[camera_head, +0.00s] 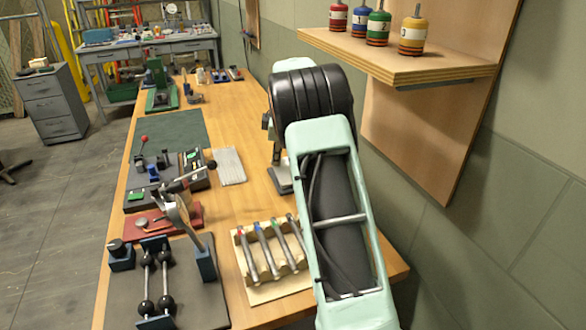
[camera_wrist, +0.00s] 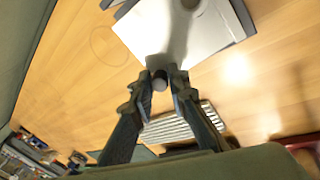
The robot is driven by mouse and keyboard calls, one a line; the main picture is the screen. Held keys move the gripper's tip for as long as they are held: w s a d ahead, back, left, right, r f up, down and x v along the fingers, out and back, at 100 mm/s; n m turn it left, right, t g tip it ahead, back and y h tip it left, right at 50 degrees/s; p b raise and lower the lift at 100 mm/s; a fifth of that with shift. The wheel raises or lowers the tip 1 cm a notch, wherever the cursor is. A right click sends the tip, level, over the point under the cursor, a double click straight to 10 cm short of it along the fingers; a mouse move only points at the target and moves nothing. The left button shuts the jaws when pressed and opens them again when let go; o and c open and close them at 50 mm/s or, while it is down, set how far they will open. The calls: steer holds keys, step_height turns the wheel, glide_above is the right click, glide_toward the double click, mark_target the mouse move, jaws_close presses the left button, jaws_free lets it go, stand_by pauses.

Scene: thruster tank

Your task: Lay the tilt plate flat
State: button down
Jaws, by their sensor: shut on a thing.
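The tilt plate appears to be the pale grey plate (camera_wrist: 205,35) at the top of the wrist view, with a dark edge on its right. In the head view, a small grey plate (camera_head: 283,180) shows beside my arm, partly hidden by it. My gripper (camera_wrist: 161,82) is shut on a small grey round knob (camera_wrist: 160,79) at the near edge of the pale plate. Whether the knob is fixed to the plate, and how far the plate is tilted, I cannot tell. In the head view, my arm hides most of the gripper and the plate.
A ribbed grey panel (camera_head: 230,166) lies left of the plate. A rack (camera_head: 270,262) with several coloured rods and a red-based lever fixture (camera_head: 165,220) stand nearer. A wall shelf (camera_head: 405,62) with several numbered weights juts out at right. Bare wood (camera_head: 225,110) lies farther back.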

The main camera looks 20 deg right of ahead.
steer(key=shift+a+f+g+p, duration=0.15)
steer(key=shift+f+g+p, duration=0.55)
steer(key=shift+p, duration=1.3)
steer(key=shift+w+f+p, duration=0.2)
steer(key=shift+p, duration=1.2)
steer(key=shift+w+f+g+p, duration=0.2)
steer(key=shift+f+g+p, duration=0.6)
steer(key=shift+p, duration=1.85)
steer(key=shift+r, duration=0.1)
steer(key=c, duration=2.2)
jaws_free()
steer(key=shift+o, duration=1.1)
steer(key=shift+r, duration=0.1)
steer(key=shift+w+r, duration=0.1)
steer(key=shift+r, duration=0.05)
